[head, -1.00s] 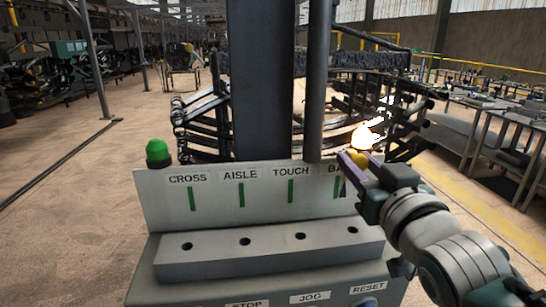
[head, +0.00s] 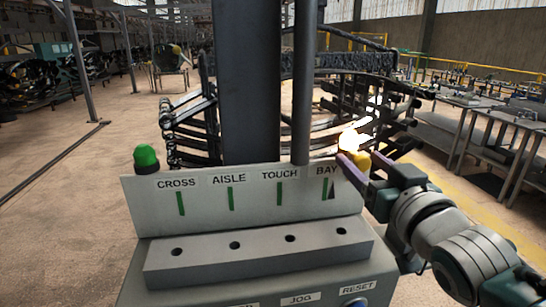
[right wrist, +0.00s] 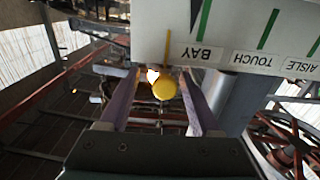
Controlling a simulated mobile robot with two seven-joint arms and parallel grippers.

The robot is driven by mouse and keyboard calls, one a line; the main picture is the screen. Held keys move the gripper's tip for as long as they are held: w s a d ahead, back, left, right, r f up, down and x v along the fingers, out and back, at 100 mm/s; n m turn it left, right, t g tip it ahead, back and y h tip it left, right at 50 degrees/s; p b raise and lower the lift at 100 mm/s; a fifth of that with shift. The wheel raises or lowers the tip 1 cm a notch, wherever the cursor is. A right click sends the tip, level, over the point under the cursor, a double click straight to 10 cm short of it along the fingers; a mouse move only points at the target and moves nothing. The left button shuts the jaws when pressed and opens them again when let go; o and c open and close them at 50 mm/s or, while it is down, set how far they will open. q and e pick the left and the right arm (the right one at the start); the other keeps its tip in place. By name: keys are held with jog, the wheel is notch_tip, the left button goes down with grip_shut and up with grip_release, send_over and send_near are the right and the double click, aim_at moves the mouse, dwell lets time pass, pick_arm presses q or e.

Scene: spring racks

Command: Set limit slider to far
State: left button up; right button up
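The grey panel (head: 150,215) has the labels CROSS, AISLE, TOUCH and BAY over green marks. A dark pointer (head: 331,194) sits beside the BAY mark, and it also shows in the right wrist view (right wrist: 195,12). A yellow knob (head: 363,161) is at the panel's upper right end; in the right wrist view the knob (right wrist: 164,88) lies between the purple fingers, below a thin yellow stem. My right gripper (head: 354,166) is open around the knob, with a gap visible on at least one side. My left gripper is out of view.
A green dome (head: 146,157) stands at the panel's left end. A ledge with several holes (head: 258,262) and a RESET label (head: 357,288) are below. A dark column (head: 250,80) and a thinner post (head: 302,80) rise behind. Work tables (head: 470,135) stand at the right.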

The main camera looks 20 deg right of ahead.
jog(key=shift+s, duration=0.1)
jog(key=shift+s+a, duration=0.15)
jog(key=shift+s, duration=0.2)
jog(key=b+v, duration=0.2)
jog(key=v, duration=0.7)
